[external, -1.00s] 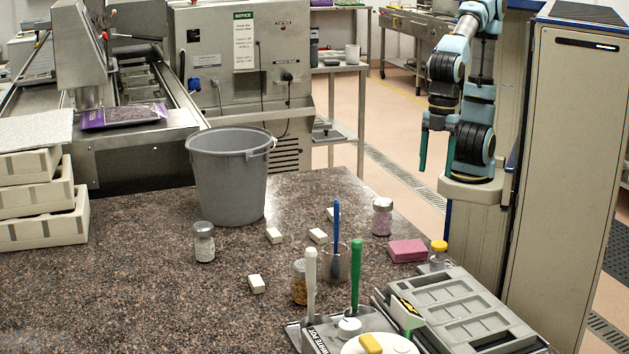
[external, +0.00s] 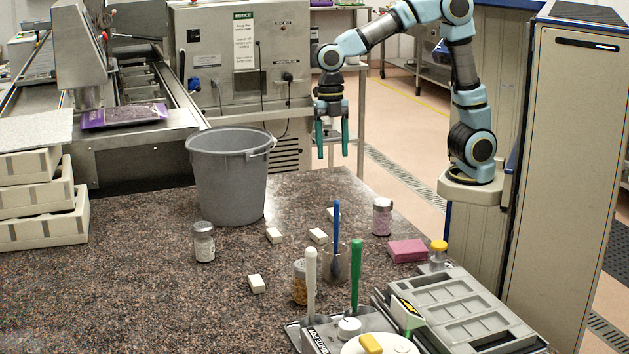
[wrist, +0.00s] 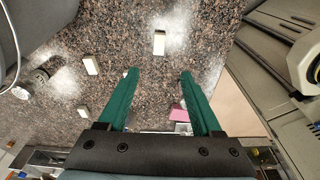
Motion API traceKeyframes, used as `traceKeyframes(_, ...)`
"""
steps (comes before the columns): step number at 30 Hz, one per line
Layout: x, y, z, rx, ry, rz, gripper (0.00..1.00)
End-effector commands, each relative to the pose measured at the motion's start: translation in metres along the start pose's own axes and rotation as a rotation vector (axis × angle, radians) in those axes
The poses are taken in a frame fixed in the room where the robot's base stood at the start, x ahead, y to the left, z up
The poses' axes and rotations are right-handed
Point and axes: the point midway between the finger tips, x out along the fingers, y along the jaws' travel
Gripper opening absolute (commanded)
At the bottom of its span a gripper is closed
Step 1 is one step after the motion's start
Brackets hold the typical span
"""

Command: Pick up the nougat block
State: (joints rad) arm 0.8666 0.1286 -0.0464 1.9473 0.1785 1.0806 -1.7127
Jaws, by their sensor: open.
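Several small white blocks that look like nougat lie apart on the speckled stone counter. In the external view one nougat block (external: 274,236) lies in front of the bucket, another white block (external: 318,236) is to its right, a third (external: 256,284) is nearer the camera, and one more is partly hidden behind the blue-handled tool. My gripper (external: 333,150) is open and empty, pointing down above the counter's far edge. In the wrist view a white block (wrist: 159,42) lies beyond the gap between my fingertips (wrist: 160,75), and another (wrist: 91,65) is to the left.
A grey bucket (external: 230,185) stands left of the blocks. Jars (external: 204,242), (external: 382,217), a pink block (external: 408,251) and a cup of upright tools (external: 335,262) stand around them. Mould trays (external: 40,217) are stacked at left. The front left counter is clear.

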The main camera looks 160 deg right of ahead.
Motion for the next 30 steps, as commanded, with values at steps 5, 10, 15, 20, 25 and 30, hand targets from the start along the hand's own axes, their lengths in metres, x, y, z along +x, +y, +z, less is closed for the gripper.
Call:
traceKeyframes(5,0.045,-0.002,0.004,0.001,-0.001,-0.004,0.66)
traceKeyframes(10,0.07,-0.002,0.004,0.001,-0.001,-0.005,0.66)
traceKeyframes(15,0.095,-0.002,0.004,0.001,-0.001,-0.005,0.66)
traceKeyframes(20,0.106,-0.001,0.004,0.0,-0.001,-0.002,0.66)
traceKeyframes(25,0.124,0.0,0.003,0.002,-0.002,-0.006,0.66)
traceKeyframes(30,0.148,0.001,0.001,0.001,-0.001,-0.005,0.66)
